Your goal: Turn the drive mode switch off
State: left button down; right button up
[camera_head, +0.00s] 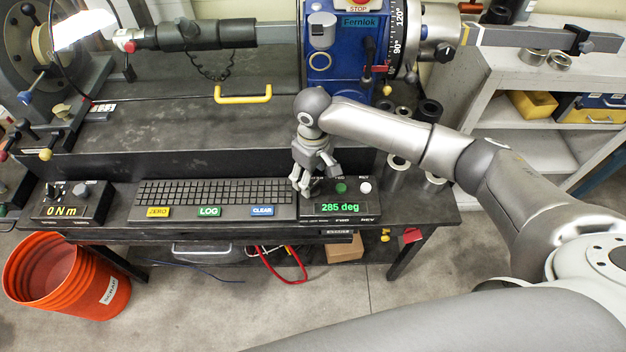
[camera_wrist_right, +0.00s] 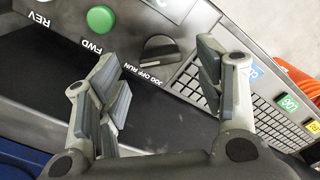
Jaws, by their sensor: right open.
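The drive mode switch (camera_wrist_right: 160,48) is a dark round knob with a raised ridge, beside the printed words JOG OFF RUN in the right wrist view. I cannot tell for sure which word it points to. It sits on the black control box (camera_head: 350,218) with the green 285 deg readout. In the head view my gripper mostly hides it. My right gripper (camera_head: 303,183) is over the box's left end, pointing down. In the right wrist view my right gripper (camera_wrist_right: 160,80) is open, its fingers spread to either side of the knob, apparently not touching it. My left gripper is not in view.
A green FWD button (camera_wrist_right: 101,18) is close to one finger. A white button (camera_head: 365,187) is farther right. The black keyboard (camera_head: 215,192) with coloured keys adjoins the box. The blue machine (camera_head: 340,75) stands behind. An orange bucket (camera_head: 65,275) is on the floor.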

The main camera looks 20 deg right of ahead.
aim_at(313, 185)
jog(key=shift+f, duration=1.65)
jog(key=shift+r, duration=0.1)
jog(key=c, duration=1)
